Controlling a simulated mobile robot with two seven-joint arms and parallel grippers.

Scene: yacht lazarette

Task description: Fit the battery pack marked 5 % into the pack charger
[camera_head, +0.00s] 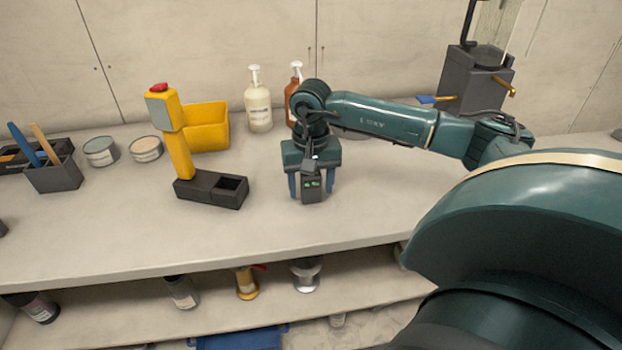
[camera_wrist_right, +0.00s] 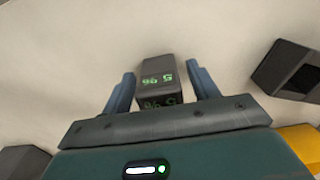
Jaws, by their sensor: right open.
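The battery pack (camera_wrist_right: 157,80) is a dark block with green "5 %" text, upside down in the wrist view. In the head view the pack (camera_head: 312,188) stands on the worktop under my right gripper (camera_head: 312,192). In the wrist view my right gripper (camera_wrist_right: 160,88) is open, its blue fingers on either side of the pack with gaps visible. A black base with an open square well, apparently the pack charger (camera_head: 208,190), sits left of the gripper. A yellow post-like device (camera_head: 178,140) with a red top stands at its left end. The charger's edge (camera_wrist_right: 285,68) shows at right in the wrist view. My left gripper is out of view.
Behind the charger is a yellow bin (camera_head: 208,128). A cream pump bottle (camera_head: 258,105) and an orange one (camera_head: 295,85) stand at the back. Two tins and a dark brush holder (camera_head: 55,176) are at left. The worktop between pack and charger is clear.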

